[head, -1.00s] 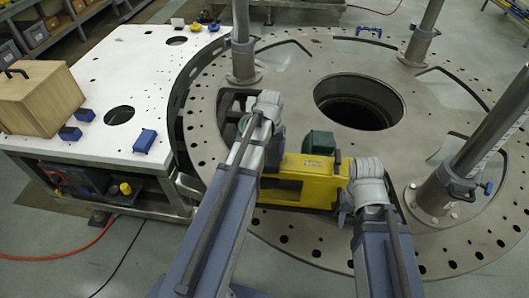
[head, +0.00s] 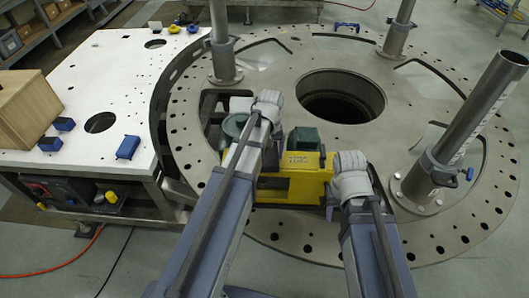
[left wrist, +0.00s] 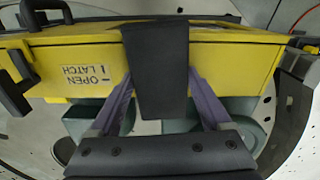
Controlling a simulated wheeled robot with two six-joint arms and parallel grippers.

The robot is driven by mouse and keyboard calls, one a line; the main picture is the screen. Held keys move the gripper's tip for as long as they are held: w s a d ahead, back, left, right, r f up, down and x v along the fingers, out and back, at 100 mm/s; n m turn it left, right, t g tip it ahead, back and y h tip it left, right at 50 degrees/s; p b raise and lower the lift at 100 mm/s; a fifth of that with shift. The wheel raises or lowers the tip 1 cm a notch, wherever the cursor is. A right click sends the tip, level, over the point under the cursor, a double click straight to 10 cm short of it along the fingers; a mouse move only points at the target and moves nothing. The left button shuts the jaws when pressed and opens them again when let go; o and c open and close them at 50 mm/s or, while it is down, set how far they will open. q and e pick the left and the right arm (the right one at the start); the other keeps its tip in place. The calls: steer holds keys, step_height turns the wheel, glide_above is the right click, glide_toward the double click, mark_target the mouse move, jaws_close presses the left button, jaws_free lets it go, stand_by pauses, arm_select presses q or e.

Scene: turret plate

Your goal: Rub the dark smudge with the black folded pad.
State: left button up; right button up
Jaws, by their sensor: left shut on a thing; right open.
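The black folded pad (left wrist: 155,65) shows in the left wrist view, upright in front of a yellow case (left wrist: 225,60). My left gripper (left wrist: 160,88) is shut on it, with a purple finger on either side. In the head view my left wrist hides the fingers and the pad. The yellow case also shows there (head: 290,178), between my two wrists over the turret plate (head: 270,75). My right gripper (head: 333,202) is beside the case's right end, open, its fingers mostly hidden. I cannot make out the dark smudge in either view.
Metal posts (head: 460,125) rise from the plate around a large central hole (head: 340,97). Green parts (head: 303,138) stand by the case. A white table (head: 80,95) at left holds a wooden box (head: 25,110) and small blue blocks (head: 128,146).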

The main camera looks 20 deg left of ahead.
arm_select(q)
steer(key=shift+w+d, duration=0.1)
steer(key=shift+d, duration=0.2)
steer(key=shift+w+d, duration=0.3)
steer(key=shift+d, duration=0.55)
steer(key=shift+w+d, duration=0.3)
steer(key=shift+d, duration=0.55)
steer(key=shift+r, duration=0.1)
step_height(320, 180, up, 6)
steer(key=p, duration=0.6)
steer(key=shift+a, duration=0.1)
step_height(320, 180, up, 3)
steer(key=p, duration=0.3)
